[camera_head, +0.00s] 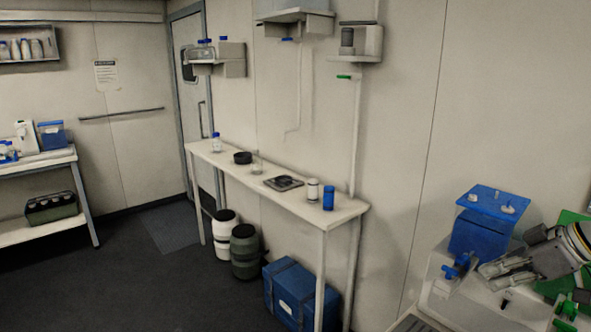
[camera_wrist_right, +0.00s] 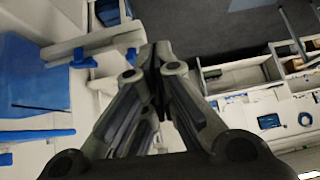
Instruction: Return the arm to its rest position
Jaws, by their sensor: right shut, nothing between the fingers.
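My right gripper (camera_head: 492,277) comes in from the right edge in the head view, over a white bench surface. It is shut and empty. It stands just below and right of a blue box with a lid (camera_head: 478,235), beside a blue tap-like part (camera_head: 458,266). In the right wrist view the gripper's fingers (camera_wrist_right: 157,60) meet at their tips with nothing between them. The blue box (camera_wrist_right: 35,80) shows at the left there. My left gripper is not in view.
A narrow white table (camera_head: 330,218) along the wall carries bottles and a dark dish. A blue crate (camera_head: 290,293) and two drums stand below it. A green board (camera_head: 570,225) lies behind my right arm. The dark floor at left centre is clear.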

